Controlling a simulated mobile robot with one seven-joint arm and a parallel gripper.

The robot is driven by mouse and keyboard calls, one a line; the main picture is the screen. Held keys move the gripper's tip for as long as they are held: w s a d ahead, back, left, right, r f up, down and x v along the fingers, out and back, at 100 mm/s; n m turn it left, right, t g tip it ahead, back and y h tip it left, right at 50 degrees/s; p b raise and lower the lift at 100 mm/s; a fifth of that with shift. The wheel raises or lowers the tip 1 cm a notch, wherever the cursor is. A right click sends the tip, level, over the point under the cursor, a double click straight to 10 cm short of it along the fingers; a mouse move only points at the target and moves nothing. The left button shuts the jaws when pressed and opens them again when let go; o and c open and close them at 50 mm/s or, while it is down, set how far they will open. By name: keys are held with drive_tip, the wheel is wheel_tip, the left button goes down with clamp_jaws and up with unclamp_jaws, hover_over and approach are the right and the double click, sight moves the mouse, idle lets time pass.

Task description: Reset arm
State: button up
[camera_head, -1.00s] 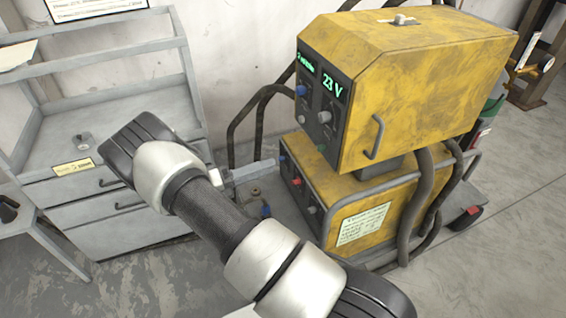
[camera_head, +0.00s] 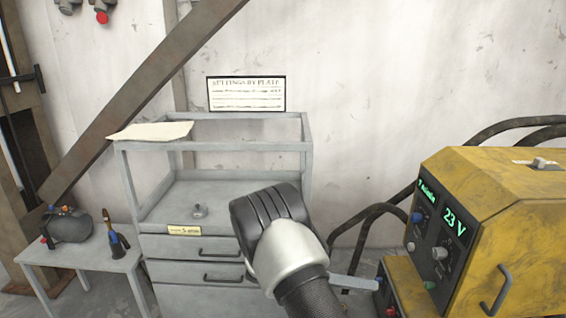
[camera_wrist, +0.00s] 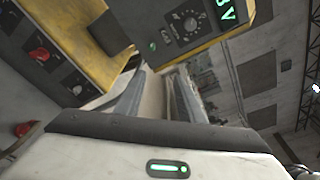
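My arm rises from the bottom centre of the head view, its black and silver joint in front of the grey drawer cabinet. Part of my gripper (camera_head: 355,283) shows as a pale grey bar right of the arm, by the yellow welding machine; the arm hides the rest. In the wrist view, the two fingers of my gripper (camera_wrist: 157,75) stand apart with a gap between them. I see nothing held. The fingers point toward the machine's panels, with knobs and green digits above. Whether they touch anything I cannot tell.
The yellow welding machine (camera_head: 520,225) with a 23 V display stands at right, cables behind it. The grey cabinet (camera_head: 160,245) is at centre left. A small table (camera_head: 75,257) with a dark round object and a bottle-like item stands at left. A diagonal beam (camera_head: 150,95) crosses upper left.

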drive_tip(key=s+a+r+m+t+y+p, duration=0.3)
drive_tip(key=s+r+m+t+y, duration=0.1)
drive_tip(key=s+r+m+y, duration=0.4)
drive_tip(key=s+a+r+m+t+y+p, duration=0.3)
drive_tip(key=s+r+m+y, duration=0.5)
drive_tip(key=s+r+m, duration=0.4)
wheel_tip(320, 180, up, 8)
drive_tip(key=m, duration=0.5)
drive_tip(key=shift+s+a+f+t, duration=0.15)
drive_tip(key=shift+s+a+t, duration=0.1)
drive_tip(key=shift+t, duration=0.15)
drive_tip(key=shift+s+a+r+m+t+y+p, duration=0.3)
drive_tip(key=shift+a+r+m+t+p, duration=0.1)
drive_tip(key=shift+m, duration=0.3)
drive_tip(key=shift+c, duration=0.5)
drive_tip(key=shift+d, duration=0.15)
